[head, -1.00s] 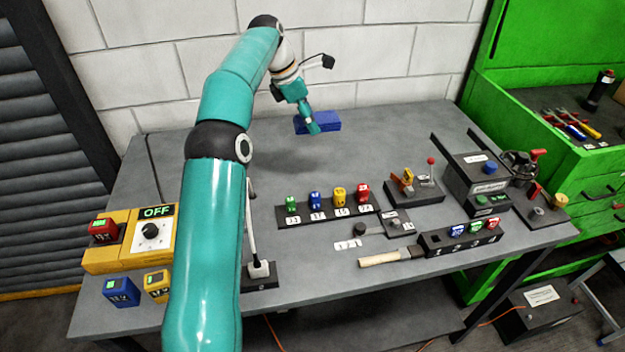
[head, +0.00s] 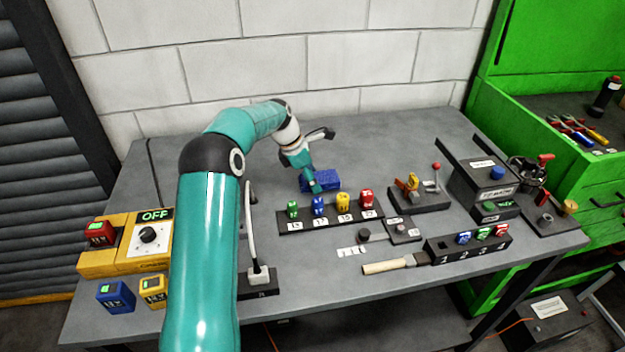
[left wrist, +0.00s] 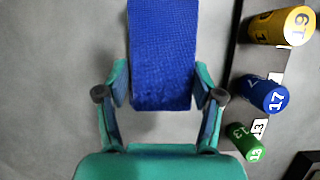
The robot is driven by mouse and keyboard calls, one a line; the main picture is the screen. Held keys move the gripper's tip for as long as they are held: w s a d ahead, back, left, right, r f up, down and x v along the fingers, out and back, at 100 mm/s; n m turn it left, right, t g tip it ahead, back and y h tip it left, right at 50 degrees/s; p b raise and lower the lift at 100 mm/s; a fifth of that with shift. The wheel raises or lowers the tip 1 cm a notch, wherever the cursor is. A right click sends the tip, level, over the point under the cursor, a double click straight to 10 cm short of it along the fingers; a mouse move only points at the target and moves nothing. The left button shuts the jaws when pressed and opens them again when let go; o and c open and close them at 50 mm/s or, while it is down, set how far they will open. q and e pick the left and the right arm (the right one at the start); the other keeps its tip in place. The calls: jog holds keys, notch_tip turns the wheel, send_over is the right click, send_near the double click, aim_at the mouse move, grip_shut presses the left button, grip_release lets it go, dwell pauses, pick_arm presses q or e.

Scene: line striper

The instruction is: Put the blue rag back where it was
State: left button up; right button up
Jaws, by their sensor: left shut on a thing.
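The blue rag (head: 322,180) is a flat blue block-like cloth just behind the row of numbered pieces in the head view. My left gripper (head: 316,186) reaches down over the table from the left and is shut on the rag. In the left wrist view the rag (left wrist: 163,50) stretches away from between the two fingers of the left gripper (left wrist: 162,95), which grip it at its near end. I cannot tell whether the rag touches the table. My right gripper is not in view.
A black rack (head: 290,226) with green, blue, yellow and red numbered pieces stands close in front of the rag. A lever device (head: 420,197) and a dark box (head: 480,180) stand to the right. The table behind and left of the rag is clear.

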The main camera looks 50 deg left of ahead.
pick_arm(q)
jog(key=shift+f, duration=0.4)
jog(key=shift+f, duration=0.1)
jog(key=o, duration=1.2)
jog(key=v, duration=1.2)
jog(key=shift+s, duration=0.15)
